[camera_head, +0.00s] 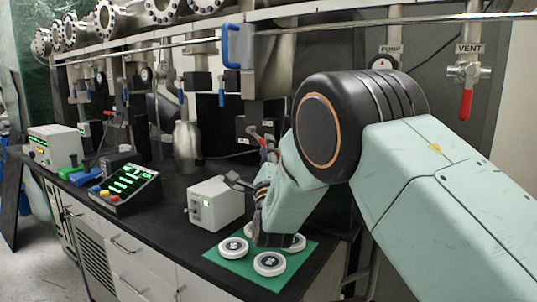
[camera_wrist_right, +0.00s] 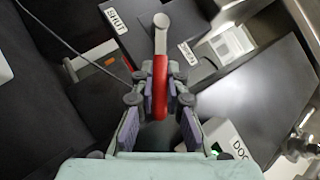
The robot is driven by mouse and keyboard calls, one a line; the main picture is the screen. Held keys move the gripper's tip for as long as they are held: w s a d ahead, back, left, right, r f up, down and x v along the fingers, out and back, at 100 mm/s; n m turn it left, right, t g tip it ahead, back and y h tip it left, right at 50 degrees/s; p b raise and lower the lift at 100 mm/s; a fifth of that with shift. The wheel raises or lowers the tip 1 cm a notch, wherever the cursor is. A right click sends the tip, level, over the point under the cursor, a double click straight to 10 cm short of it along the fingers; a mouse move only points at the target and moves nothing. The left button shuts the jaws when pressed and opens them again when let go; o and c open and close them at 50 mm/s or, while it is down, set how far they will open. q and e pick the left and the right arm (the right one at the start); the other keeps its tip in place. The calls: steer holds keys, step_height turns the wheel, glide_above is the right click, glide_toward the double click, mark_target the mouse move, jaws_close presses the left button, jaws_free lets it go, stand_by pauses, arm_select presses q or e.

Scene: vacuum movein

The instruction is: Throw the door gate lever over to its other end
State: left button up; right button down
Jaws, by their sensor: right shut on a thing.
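The door gate lever has a red grip (camera_wrist_right: 160,88) and a bare metal shank; it stands upright in the right wrist view. A SHUT label (camera_wrist_right: 115,20) is left of the shank and a second label (camera_wrist_right: 187,53), hard to read, is on its right. My right gripper (camera_wrist_right: 160,92) has its fingers on both sides of the red grip and is shut on it. In the head view a bit of red lever (camera_head: 257,138) shows beside my right gripper (camera_head: 254,165); my wrist hides part of the area. My left gripper is not in view.
A white box (camera_head: 215,204) and a green mat (camera_head: 238,266) with several round white-rimmed pieces lie on the black bench below. Metal pipework with a blue handle (camera_head: 231,46) runs above. A red VENT handle (camera_head: 466,104) hangs at the right. A control box (camera_head: 130,187) stands at left.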

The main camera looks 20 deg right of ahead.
steer(key=shift+f, duration=0.1)
stand_by(0.4)
steer(key=c, duration=1.3)
jaws_free()
steer(key=shift+h, duration=0.3)
steer(key=shift+c, duration=0.2)
